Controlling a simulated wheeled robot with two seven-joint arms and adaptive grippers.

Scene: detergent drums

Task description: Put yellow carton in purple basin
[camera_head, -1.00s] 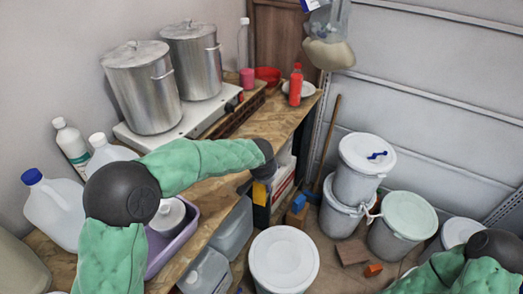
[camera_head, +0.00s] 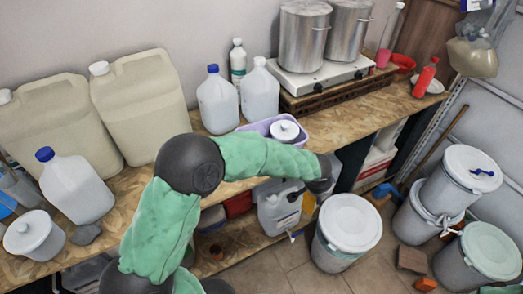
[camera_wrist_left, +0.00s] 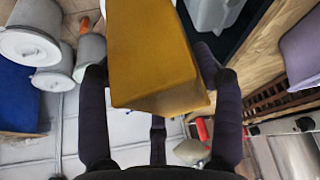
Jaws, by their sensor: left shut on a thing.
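The yellow carton (camera_wrist_left: 155,55) is held between the fingers of my left gripper (camera_wrist_left: 158,80) in the left wrist view. The purple basin (camera_head: 263,125) stands on the wooden table, left of the gas stove and behind my left forearm. A white lidded pot (camera_head: 286,131) is in the basin. My forearm hides part of the basin's front. My right gripper is out of view.
Clear jugs (camera_head: 217,100) stand left of the basin, and steel pots (camera_head: 304,38) on the stove (camera_head: 320,78) to its right. A white-lidded bucket (camera_head: 348,225) is on the floor close to my left gripper. Bare table lies right of the basin.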

